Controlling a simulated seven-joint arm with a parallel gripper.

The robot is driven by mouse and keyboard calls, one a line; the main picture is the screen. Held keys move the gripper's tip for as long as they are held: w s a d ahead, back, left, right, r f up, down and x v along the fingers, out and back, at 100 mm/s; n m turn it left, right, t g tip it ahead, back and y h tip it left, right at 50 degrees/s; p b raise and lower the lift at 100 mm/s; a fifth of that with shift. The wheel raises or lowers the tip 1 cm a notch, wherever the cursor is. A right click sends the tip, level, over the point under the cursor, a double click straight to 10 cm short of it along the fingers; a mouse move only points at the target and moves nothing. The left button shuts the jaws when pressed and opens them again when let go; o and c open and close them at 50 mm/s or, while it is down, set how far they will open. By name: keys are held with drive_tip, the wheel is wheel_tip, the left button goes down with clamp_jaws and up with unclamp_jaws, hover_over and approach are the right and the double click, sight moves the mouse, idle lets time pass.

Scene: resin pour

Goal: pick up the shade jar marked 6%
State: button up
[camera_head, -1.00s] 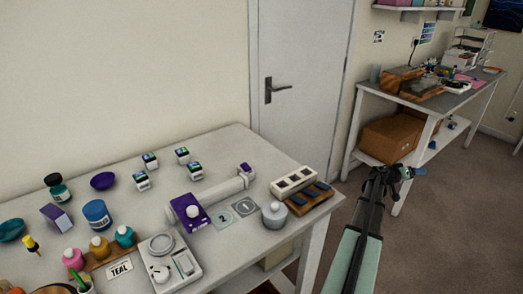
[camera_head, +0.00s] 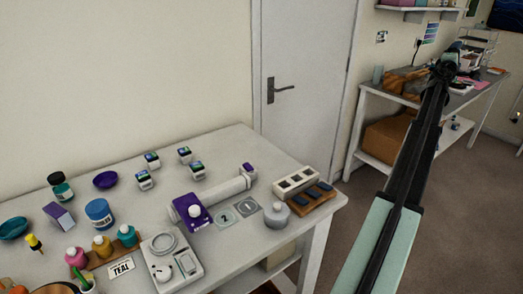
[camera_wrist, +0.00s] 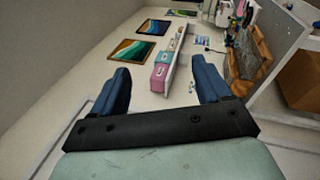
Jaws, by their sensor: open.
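Several small shade jars with dark lids and white-and-coloured labels stand in a loose group on the white table in the head view: a back-left jar (camera_head: 152,160), a back-right jar (camera_head: 184,155), a front-left jar (camera_head: 144,180) and a front-right jar (camera_head: 197,170). Their marks are too small to read, so I cannot tell which one is 6%. My gripper (camera_head: 447,64) is raised far to the right of them, in front of the second bench. In the wrist view my gripper (camera_wrist: 162,80) has its blue fingers wide apart with nothing between them. No shade jar shows there.
The white table (camera_head: 232,150) also holds a long white roller-like device (camera_head: 228,190), a scale (camera_head: 170,262), a grey lidded pot (camera_head: 276,216), a blue tub (camera_head: 98,213) and several bottles. A second bench (camera_head: 400,105) stands at right. Open floor lies between them.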

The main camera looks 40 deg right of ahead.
wheel_tip(320, 180, up, 5)
drive_tip(key=w+n+t, duration=0.1)
drive_tip(key=w, duration=0.1)
drive_tip(key=w+a+f+m+g+y, duration=0.1)
drive_tip(key=w+a, duration=0.2)
drive_tip(key=w, duration=0.4)
drive_tip(key=w+a+f+g, duration=0.1)
drive_tip(key=w+a, duration=0.3)
drive_tip(key=w, duration=0.3)
drive_tip(key=w+a+f+n+y, duration=0.1)
drive_tip(key=w+a+f+y, duration=0.3)
drive_tip(key=w+a, duration=0.5)
drive_tip(key=w+a+f+n+y, duration=0.1)
drive_tip(key=w+a+f+y, duration=0.1)
drive_tip(key=w+a+f, duration=0.55)
drive_tip(key=w+a+f+n+y, duration=0.15)
drive_tip(key=w+a+f, duration=0.25)
drive_tip(key=w+a, duration=0.6)
drive_tip(key=n+g+y, duration=0.2)
drive_tip(key=n+y, duration=0.8)
drive_tip(key=y, duration=0.2)
hover_over(184, 150)
wheel_tip(184, 150, down, 12)
drive_tip(key=r, duration=0.1)
wheel_tip(184, 150, down, 9)
drive_tip(key=shift+d+r, duration=0.1)
drive_tip(key=shift+d, duration=0.05)
drive_tip(key=shift+a+f, duration=0.2)
drive_tip(key=shift+f, duration=2.4)
